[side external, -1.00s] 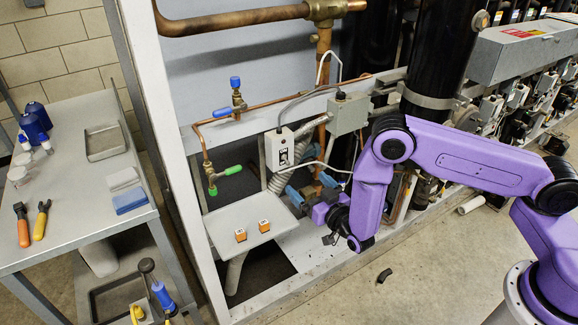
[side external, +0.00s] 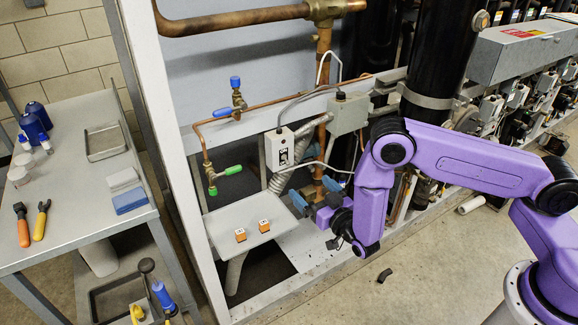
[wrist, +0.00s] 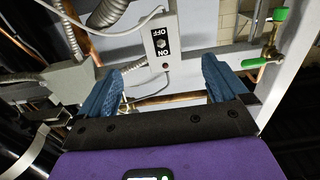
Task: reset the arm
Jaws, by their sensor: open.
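My gripper (side external: 314,194) is open, with its two blue fingers spread and nothing between them. It is in front of the compressor rack, below and to the right of the grey switch box (side external: 279,150). In the wrist view my gripper (wrist: 161,70) shows both blue fingers apart, with the ON/OFF switch box (wrist: 162,45) beyond the gap. No contact with the box is visible.
A green-handled valve (side external: 222,175) and copper pipes are near. A bench (side external: 75,190) with tools stands at left. A black pipe piece (side external: 384,275) lies on the floor.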

